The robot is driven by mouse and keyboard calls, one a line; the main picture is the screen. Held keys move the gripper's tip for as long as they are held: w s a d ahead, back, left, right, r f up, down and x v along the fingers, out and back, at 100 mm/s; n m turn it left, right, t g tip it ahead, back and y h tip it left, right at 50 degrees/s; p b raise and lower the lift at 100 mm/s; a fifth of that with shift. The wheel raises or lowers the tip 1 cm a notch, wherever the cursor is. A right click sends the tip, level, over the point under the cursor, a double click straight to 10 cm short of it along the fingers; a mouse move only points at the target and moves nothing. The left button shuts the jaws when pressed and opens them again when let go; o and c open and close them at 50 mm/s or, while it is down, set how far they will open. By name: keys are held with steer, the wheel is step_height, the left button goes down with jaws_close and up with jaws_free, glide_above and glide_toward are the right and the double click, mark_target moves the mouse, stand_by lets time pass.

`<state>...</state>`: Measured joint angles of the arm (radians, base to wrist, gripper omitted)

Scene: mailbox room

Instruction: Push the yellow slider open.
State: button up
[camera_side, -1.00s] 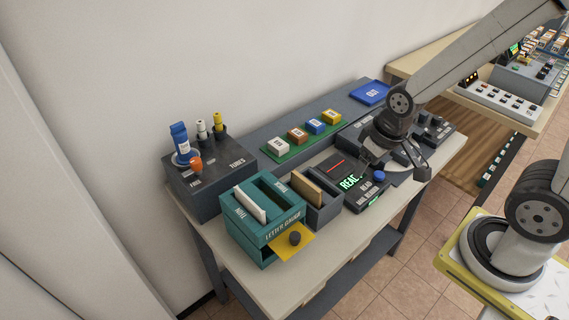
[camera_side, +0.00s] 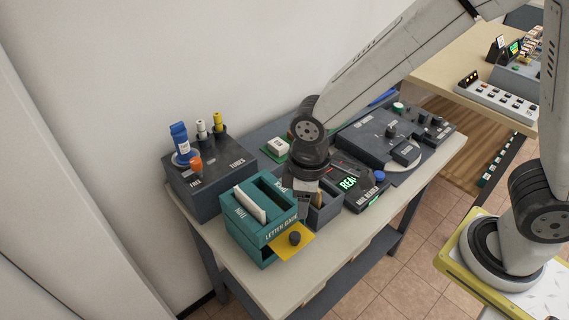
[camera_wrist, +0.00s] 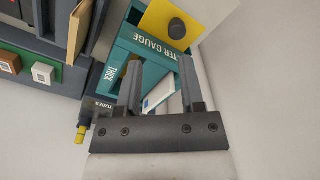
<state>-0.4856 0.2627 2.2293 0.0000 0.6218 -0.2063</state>
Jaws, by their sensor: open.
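The yellow slider (camera_side: 296,241) sticks out of the lower front of the teal letter gauge (camera_side: 239,237) and carries a dark round knob (camera_side: 295,238). In the wrist view the yellow slider (camera_wrist: 158,28) and its knob (camera_wrist: 177,28) show at the top, beyond the fingertips. A white letter (camera_side: 250,205) stands in the gauge's top slot. My gripper (camera_wrist: 158,75) is open, with the gauge between and beyond its fingers. In the side view my wrist (camera_side: 308,165) is above and behind the gauge; the fingertips there are hard to make out.
A dark tube block (camera_side: 210,175) with blue, orange, white and yellow items stands left of the gauge. A dark holder (camera_side: 322,215) is close on its right, then the card reader (camera_side: 362,190). The pale table front (camera_side: 300,275) is clear.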

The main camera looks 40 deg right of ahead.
mark_target(295, 235)
steer(key=shift+s+a+f+n, duration=0.15)
steer(key=shift+a+n, duration=0.35)
steer(key=shift+a, duration=0.75)
steer(key=shift+f, duration=0.1)
steer(key=shift+f, duration=3.75)
jaws_close()
